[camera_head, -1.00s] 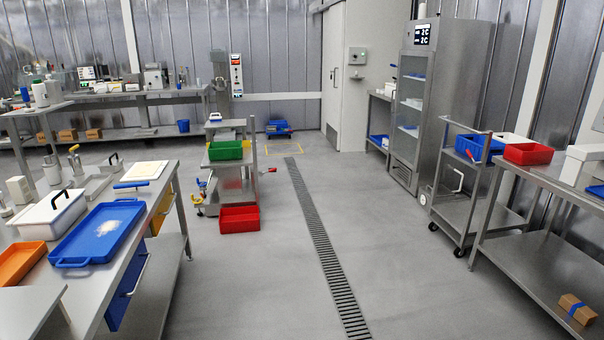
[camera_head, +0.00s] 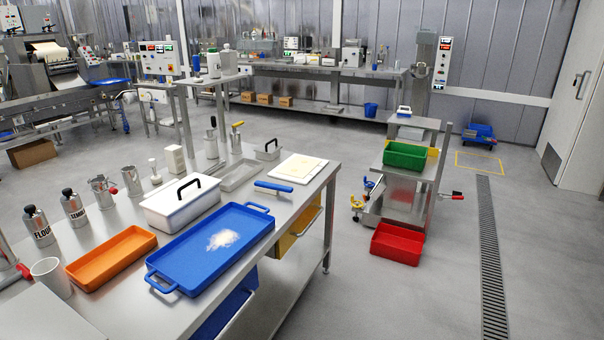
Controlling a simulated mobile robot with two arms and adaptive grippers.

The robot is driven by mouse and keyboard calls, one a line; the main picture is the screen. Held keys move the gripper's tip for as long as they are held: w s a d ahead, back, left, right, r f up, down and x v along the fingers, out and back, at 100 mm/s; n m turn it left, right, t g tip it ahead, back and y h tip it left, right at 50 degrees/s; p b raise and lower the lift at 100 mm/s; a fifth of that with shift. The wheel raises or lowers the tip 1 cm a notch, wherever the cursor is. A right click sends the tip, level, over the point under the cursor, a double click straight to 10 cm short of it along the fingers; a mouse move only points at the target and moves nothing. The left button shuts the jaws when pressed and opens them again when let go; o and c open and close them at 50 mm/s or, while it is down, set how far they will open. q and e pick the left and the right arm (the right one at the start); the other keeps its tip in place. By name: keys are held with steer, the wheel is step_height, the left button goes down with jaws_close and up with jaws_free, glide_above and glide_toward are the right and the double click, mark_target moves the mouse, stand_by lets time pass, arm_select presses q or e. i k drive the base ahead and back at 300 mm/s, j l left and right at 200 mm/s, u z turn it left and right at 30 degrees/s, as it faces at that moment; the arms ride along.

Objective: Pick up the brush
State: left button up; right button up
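No object is plainly recognisable as a brush. A blue elongated tool (camera_head: 273,187) lies on the steel worktable (camera_head: 308,198), between the blue tray and the pale board; it may be the brush, but its bristles cannot be made out. The blue tray (camera_head: 180,262) with a patch of white powder (camera_head: 222,240) sits in front of it. A yellow-handled tool (camera_head: 237,125) stands upright in a metal holder farther back. Neither of my grippers is in view.
An orange tray (camera_head: 112,257), a white lidded box (camera_head: 180,205), a pale board (camera_head: 297,167) and steel shakers (camera_head: 73,206) share the worktable. A cart with a green bin (camera_head: 410,155) and a red bin (camera_head: 397,243) on the floor stand to the right. Floor between is clear.

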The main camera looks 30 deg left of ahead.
mark_target(268, 187)
steer(key=i+l, duration=0.1)
steer(key=i, duration=1.6)
